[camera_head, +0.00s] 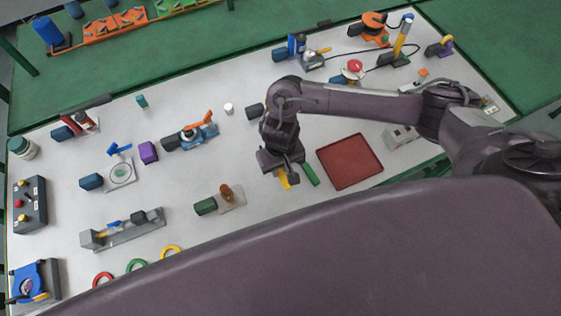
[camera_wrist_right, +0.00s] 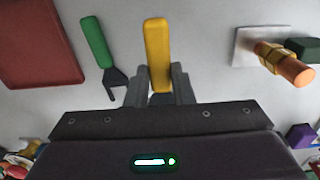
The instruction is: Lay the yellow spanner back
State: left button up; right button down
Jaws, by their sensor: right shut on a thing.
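The yellow spanner (camera_wrist_right: 157,55) is between the fingers of my right gripper (camera_wrist_right: 160,88), which is shut on it; its yellow handle points away from the gripper. In the head view the right gripper (camera_head: 286,178) is low over the table, and a bit of the yellow spanner (camera_head: 284,181) shows beside it. Whether the spanner touches the table I cannot tell. A green spanner (camera_wrist_right: 97,45) lies on the table close beside it, and it also shows in the head view (camera_head: 309,174). My left gripper is not in view.
A red tray or mat (camera_head: 349,161) lies right of the green spanner. A pipe fitting on a pale plate (camera_head: 229,195) stands to the left. Coloured rings (camera_head: 170,252) lie near the front edge. Bare white table (camera_head: 245,150) lies left of the gripper.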

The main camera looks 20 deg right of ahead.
dwell(0.3)
jog(key=shift+r+p, duration=0.15)
jog(key=shift+p, duration=0.45)
notch_tip(320, 180, down, 6)
jog(key=b, duration=0.2)
jog(key=shift+b, duration=0.4)
jog(key=shift+f, duration=0.5)
jog(key=c, duration=1.2)
grip_release()
jog(key=shift+o, duration=0.2)
